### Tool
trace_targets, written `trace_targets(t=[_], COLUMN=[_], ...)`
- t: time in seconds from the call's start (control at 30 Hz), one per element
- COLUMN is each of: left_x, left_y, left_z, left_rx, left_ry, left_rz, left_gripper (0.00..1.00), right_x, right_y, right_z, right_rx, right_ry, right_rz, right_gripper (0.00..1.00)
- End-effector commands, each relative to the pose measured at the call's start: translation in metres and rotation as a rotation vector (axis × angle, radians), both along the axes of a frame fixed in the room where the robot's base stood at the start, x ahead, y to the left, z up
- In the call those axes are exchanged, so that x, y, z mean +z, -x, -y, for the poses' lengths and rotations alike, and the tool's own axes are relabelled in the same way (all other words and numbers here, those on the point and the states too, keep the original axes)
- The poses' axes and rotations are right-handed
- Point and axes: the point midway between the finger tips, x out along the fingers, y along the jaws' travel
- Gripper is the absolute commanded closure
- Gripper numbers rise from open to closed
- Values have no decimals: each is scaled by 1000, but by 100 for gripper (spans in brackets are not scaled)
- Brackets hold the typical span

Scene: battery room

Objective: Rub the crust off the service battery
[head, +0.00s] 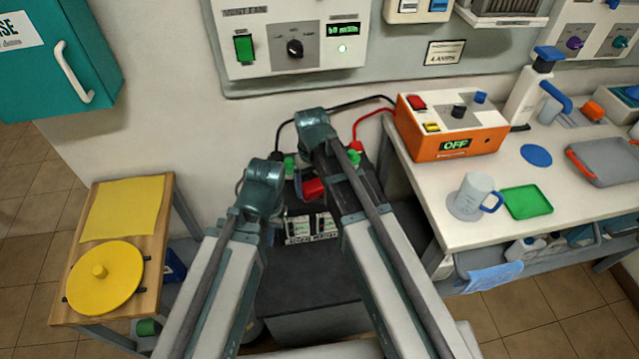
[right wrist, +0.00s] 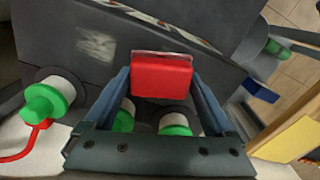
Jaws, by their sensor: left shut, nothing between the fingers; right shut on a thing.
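The service battery (head: 300,262) is a dark case below my arms, with a printed label on its front and green caps on top. In the right wrist view its dark surface (right wrist: 200,25) has a pale, smeared patch (right wrist: 95,43); I cannot tell if this is crust. My right gripper (right wrist: 160,85) is shut on a red block (right wrist: 160,75) with a pale edge, held close to the battery; contact is unclear. The red block also shows in the head view (head: 313,188). My left gripper (head: 264,180) is shut and empty at the battery's left; its fingertips are mostly hidden.
An orange box (head: 450,130) reading OFF stands on the white bench at right, with a mug (head: 468,197) and green tray (head: 526,202). A wooden stand (head: 115,210) holds a yellow sheet and lid at left.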

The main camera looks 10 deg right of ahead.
Motion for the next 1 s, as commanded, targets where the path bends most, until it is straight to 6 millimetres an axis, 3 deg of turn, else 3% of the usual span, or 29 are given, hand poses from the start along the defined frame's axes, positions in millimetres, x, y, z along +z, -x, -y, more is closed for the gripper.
trace_targets(t=[0.27, 0.67, 1.0], left_x=[0, -3, -1], left_y=[0, 0, 0], left_z=[0, 0, 0], left_rx=[0, 0, 0], left_ry=[0, 0, 0], left_rz=[0, 0, 0], left_gripper=[100, 100, 100], right_x=[0, -3, -1], right_y=[0, 1, 1], right_z=[-5, -35, -35], right_rx=[0, 1, 0], right_ry=[0, 0, -1], right_rz=[0, 0, 0], right_gripper=[55, 55, 55])
